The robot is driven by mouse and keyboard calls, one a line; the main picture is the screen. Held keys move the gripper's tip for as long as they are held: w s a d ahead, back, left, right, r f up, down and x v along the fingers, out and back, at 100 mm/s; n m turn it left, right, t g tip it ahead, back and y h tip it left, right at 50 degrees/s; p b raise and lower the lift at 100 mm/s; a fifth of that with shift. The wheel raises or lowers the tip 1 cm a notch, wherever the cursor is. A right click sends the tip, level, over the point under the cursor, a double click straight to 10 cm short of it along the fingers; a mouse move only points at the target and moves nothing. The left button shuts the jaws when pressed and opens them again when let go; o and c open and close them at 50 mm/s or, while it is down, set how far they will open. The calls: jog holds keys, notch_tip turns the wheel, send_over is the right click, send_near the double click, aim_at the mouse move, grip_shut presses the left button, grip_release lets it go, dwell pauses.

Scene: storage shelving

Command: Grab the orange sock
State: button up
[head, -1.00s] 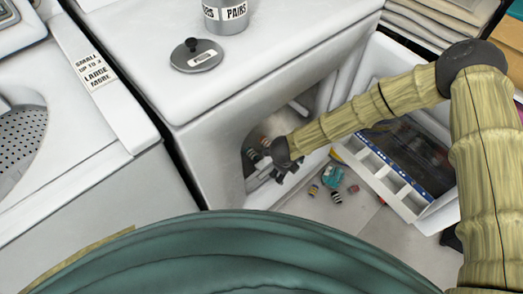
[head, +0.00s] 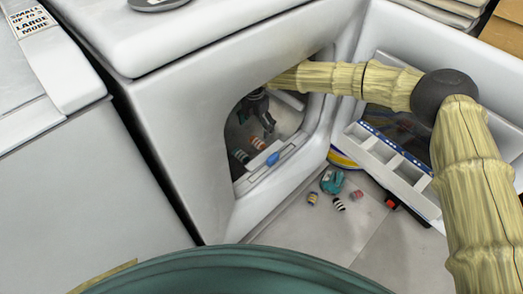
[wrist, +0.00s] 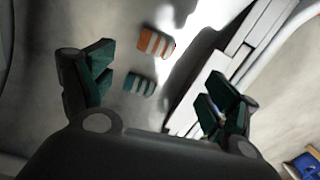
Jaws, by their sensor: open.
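The orange sock (wrist: 155,42) is a small orange and white striped roll in the wrist view, lying inside the open white machine (head: 180,130). In the head view an orange-looking striped roll (head: 258,143) lies just inside the opening. A teal and white striped sock (wrist: 139,84) lies beside it, also inside in the head view (head: 240,156). My gripper (head: 257,119) is inside the opening, above and behind the socks in the head view. In the wrist view its fingers (wrist: 160,92) are spread wide with nothing held. The orange sock lies beyond the fingertips, the teal one between them.
The round opening's rim surrounds my arm. A white sill with a blue piece (head: 272,158) lies at its lower edge. The open door (head: 400,185) stands to the right. On the floor are several small striped rolls (head: 339,204) and a teal object (head: 332,181).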

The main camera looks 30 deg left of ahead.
jog(key=m, duration=0.2)
jog(key=b, duration=0.3)
send_over(254, 144)
jog(key=shift+g, duration=0.3)
jog(key=shift+w+d+f, duration=0.1)
jog(key=shift+w+f, duration=0.1)
jog(key=shift+f, duration=1.1)
jog(key=shift+w+d+f, duration=0.1)
jog(key=shift+w+f, duration=0.05)
jog(key=shift+f, duration=1.15)
jog(key=f+b, duration=0.3)
jog(key=f, duration=0.1)
jog(key=shift+s+a, duration=0.15)
jog(key=shift+s, duration=0.2)
jog(key=shift+f, duration=0.5)
jog(key=c, duration=1)
